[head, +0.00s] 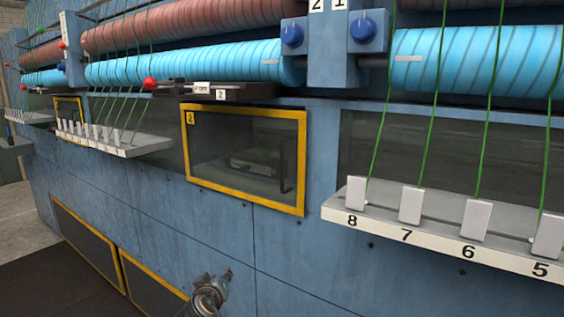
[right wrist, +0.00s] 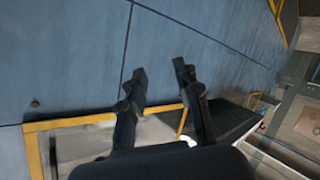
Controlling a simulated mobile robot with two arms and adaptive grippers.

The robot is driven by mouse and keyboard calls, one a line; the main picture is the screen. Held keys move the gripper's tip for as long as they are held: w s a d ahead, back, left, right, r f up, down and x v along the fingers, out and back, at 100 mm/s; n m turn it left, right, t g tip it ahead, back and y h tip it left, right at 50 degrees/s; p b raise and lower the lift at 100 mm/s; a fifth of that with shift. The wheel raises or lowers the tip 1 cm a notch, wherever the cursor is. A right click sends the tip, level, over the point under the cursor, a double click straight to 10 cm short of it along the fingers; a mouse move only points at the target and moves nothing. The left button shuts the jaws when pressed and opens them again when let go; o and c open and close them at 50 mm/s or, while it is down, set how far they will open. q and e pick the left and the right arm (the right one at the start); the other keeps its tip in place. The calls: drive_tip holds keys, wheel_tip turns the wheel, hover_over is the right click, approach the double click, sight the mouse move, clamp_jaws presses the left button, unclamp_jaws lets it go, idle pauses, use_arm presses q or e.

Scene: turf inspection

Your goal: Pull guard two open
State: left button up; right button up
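Guard two is the yellow-framed clear window (head: 246,108) with a small yellow "2" label (head: 191,118) in the middle of the head view. It looks closed, flush with the blue machine front. A dark upright bar (head: 282,165), maybe its handle, shows near its right side. My right gripper (head: 217,275) is below the guard at the bottom of the head view, apart from it. In the right wrist view its two fingers (right wrist: 159,69) are spread with only blue panel between the tips. My left gripper is not in view.
A numbered ledge (head: 430,240) with white blocks and green threads juts out at right. A similar ledge (head: 130,149) is at left. Yellow-framed dark panels (head: 85,245) sit low at left. A yellow frame (right wrist: 85,121) crosses the right wrist view; I cannot tell which.

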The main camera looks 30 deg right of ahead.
drive_tip(key=s+d+r+m+h, duration=0.1)
drive_tip(key=d+r+m+h, duration=0.15)
drive_tip(key=r, duration=0.75)
drive_tip(key=s+d+r+m+h, duration=0.1)
drive_tip(key=s+r+m+h, duration=0.15)
drive_tip(key=r, duration=0.75)
drive_tip(key=m+g+h+b, duration=0.1)
drive_tip(key=m+g+h, duration=0.1)
drive_tip(key=m, duration=0.4)
approach(282, 156)
drive_tip(key=p+x, duration=0.4)
drive_tip(key=x, duration=0.5)
drive_tip(key=shift+w+d+r, duration=0.1)
drive_tip(key=shift+w+d, duration=0.4)
drive_tip(key=shift+d, duration=0.15)
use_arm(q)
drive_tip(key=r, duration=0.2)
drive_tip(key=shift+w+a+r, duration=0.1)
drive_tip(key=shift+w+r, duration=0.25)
use_arm(e)
clamp_jaws()
